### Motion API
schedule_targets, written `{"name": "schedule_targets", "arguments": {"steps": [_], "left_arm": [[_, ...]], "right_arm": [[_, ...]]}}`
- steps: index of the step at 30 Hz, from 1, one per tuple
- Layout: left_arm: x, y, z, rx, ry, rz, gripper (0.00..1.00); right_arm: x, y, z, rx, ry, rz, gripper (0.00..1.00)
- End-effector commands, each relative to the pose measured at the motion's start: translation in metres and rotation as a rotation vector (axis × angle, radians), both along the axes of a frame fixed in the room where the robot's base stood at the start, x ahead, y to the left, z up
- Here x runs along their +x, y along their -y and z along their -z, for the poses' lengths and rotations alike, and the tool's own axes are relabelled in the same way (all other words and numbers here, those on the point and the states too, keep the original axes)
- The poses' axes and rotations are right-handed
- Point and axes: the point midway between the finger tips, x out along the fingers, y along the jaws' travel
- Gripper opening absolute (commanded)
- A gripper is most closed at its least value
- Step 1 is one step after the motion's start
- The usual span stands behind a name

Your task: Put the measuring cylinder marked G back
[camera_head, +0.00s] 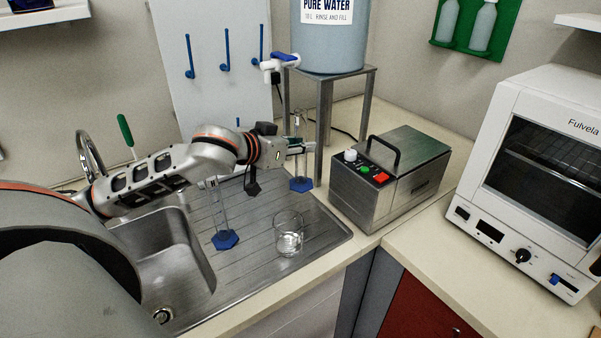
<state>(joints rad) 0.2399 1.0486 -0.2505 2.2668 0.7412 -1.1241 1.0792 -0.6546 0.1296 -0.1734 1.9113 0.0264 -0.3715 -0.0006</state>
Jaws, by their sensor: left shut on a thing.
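My left gripper (303,147) is shut on a clear measuring cylinder (301,167) with a blue hexagonal base, in front of the water tank's stand. The cylinder is upright; I cannot tell whether its base touches the surface below. A second clear measuring cylinder (221,212) with a blue base stands upright on the ribbed drainboard (262,215), nearer to me and to the left. No letter is legible on either cylinder. My right gripper is not in view.
A glass beaker (289,238) stands on the drainboard. The sink basin (170,262) is at left. A water tank (330,45) on a metal stand (324,110) is behind the gripper. A steel bath (392,170) and white oven (540,190) stand right. A pegboard (207,90) has blue hooks.

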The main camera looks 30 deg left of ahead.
Motion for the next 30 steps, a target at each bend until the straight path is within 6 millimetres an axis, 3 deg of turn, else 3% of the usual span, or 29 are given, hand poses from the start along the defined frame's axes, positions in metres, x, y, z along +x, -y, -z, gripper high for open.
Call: {"name": "schedule_targets", "arguments": {"steps": [3, 10, 18, 30], "left_arm": [[0.000, 0.000, 0.024, -0.002, -0.002, 0.000, 0.00], [0.000, 0.000, 0.043, 0.000, 0.000, 0.001, 0.00], [0.000, 0.000, 0.078, 0.000, 0.000, -0.001, 0.00], [0.000, 0.000, 0.083, 0.000, 0.001, 0.000, 0.00]], "right_arm": [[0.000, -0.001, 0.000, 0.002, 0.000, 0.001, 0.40], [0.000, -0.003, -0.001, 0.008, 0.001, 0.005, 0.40], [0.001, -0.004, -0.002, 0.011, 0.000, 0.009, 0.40], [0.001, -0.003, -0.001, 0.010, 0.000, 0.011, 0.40]]}}
